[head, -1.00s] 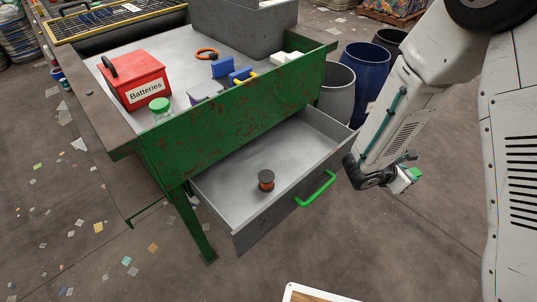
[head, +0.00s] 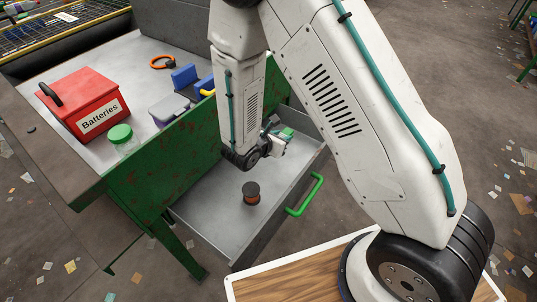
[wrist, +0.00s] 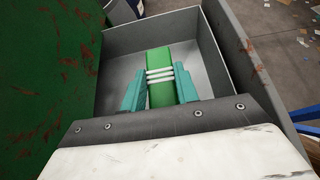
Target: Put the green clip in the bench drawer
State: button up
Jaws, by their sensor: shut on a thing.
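The green clip (wrist: 160,62) is between the two teal fingers of my gripper (wrist: 160,92) in the wrist view, with white bands across it. My gripper is shut on it. In the head view the clip (head: 287,132) shows as a small green patch at my gripper (head: 278,143). The open bench drawer (head: 215,217) is grey inside, with a green handle (head: 305,195). My gripper and the clip are over the far right part of the drawer; the exact height above its floor is hard to tell.
A dark spool with a copper-coloured winding (head: 251,193) stands in the drawer. On the bench above are a red Batteries box (head: 85,103), a green-lidded jar (head: 122,140), blue blocks (head: 186,77) and an orange ring (head: 162,62). The green bench front (head: 150,185) rises beside the drawer.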

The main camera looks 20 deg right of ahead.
jog(key=f, duration=0.3)
jog(key=shift+a+f, duration=0.2)
jog(key=shift+a, duration=0.15)
jog(key=shift+f, duration=1.9)
jog(key=shift+f, duration=0.1)
jog(key=shift+f, duration=0.5)
jog(key=o, duration=1)
jog(key=shift+c, duration=0.2)
jog(key=shift+r, duration=0.1)
